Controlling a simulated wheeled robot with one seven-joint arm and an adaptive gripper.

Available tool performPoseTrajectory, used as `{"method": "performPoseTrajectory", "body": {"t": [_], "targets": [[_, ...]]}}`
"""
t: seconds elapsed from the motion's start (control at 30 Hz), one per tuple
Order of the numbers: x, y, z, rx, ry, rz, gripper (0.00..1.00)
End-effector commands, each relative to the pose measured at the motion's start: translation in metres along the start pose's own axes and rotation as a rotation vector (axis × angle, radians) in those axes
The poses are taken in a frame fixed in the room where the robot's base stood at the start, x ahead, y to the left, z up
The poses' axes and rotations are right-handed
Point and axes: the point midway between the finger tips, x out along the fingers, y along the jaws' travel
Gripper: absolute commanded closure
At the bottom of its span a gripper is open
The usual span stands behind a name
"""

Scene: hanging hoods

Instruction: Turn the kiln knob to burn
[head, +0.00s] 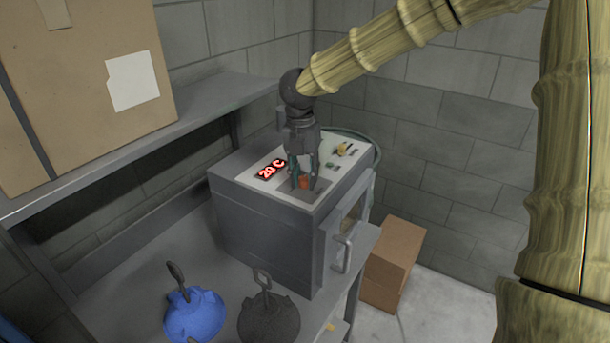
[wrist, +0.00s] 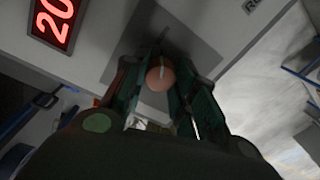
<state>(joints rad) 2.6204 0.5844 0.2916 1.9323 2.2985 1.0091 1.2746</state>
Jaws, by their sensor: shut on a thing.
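The kiln (head: 262,235) is a grey box with a light top panel and a red display (head: 270,169) reading 20 C. The orange-brown kiln knob (head: 304,183) sits on a grey patch of that panel. My gripper (head: 303,185) reaches down from above, its fingers on either side of the knob. In the wrist view the round knob (wrist: 160,74) with a pale pointer line lies between the two green-dark fingers, and the gripper is shut on it. The knob's markings are mostly hidden; part of a label shows at the top right of the wrist view.
The kiln door handle (head: 344,254) sticks out in front. Blue (head: 194,314) and dark (head: 268,319) hooked objects stand on the bench. A cardboard box (head: 85,85) sits on the shelf at left.

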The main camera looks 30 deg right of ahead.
Motion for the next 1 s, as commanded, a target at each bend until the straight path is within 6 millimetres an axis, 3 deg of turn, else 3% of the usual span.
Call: {"method": "performPoseTrajectory", "body": {"t": [0.03, 0.17, 0.57, 1.0], "targets": [[-0.001, 0.0, 0.0, 0.0, 0.0, 0.001, 0.7], [0.0, 0.0, 0.0, 0.0, 0.0, 0.001, 0.49], [-0.005, 0.0, 0.0, 0.0, 0.0, 0.001, 0.49], [-0.076, 0.001, 0.001, 0.0, -0.001, 0.003, 0.49]]}}
